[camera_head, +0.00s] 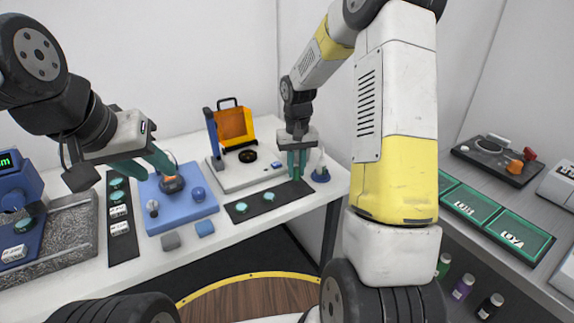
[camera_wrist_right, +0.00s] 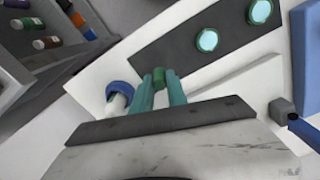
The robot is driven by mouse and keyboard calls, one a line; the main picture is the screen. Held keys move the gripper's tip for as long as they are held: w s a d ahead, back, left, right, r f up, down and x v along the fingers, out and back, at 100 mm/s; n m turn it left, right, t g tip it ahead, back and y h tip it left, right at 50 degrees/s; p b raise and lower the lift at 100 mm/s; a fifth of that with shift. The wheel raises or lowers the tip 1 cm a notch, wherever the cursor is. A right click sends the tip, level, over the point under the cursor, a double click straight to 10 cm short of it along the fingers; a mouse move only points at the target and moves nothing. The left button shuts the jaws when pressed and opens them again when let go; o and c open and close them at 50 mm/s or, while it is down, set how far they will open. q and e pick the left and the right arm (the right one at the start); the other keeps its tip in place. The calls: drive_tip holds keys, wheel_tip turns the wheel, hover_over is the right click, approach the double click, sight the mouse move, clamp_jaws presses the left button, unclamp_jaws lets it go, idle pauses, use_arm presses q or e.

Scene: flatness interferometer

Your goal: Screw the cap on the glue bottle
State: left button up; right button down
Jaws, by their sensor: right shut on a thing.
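My right gripper (camera_head: 296,172) points down at the back right of the white table. Its teal fingers are shut on a small green cylinder (camera_wrist_right: 158,76), seen between the fingertips in the right wrist view; I cannot tell if it is the cap. Just beside it stands a blue round piece (camera_head: 320,175). In the right wrist view a white part (camera_wrist_right: 117,102) shows within its blue ring; I cannot tell if this is the glue bottle.
A white instrument base (camera_head: 226,184) with an orange panel (camera_head: 235,126) stands behind the black strip (camera_head: 272,205) with teal discs. Small grey and blue blocks lie in front of the blue tray. Bottles (camera_head: 462,287) stand on a shelf at the lower right.

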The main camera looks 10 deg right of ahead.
drive_tip(key=s+a+r, duration=0.1)
drive_tip(key=s+a, duration=0.2)
drive_tip(key=s, duration=1.2)
drive_tip(key=shift+s+r, duration=0.15)
drive_tip(key=shift+s, duration=0.2)
drive_tip(key=shift+d, duration=0.1)
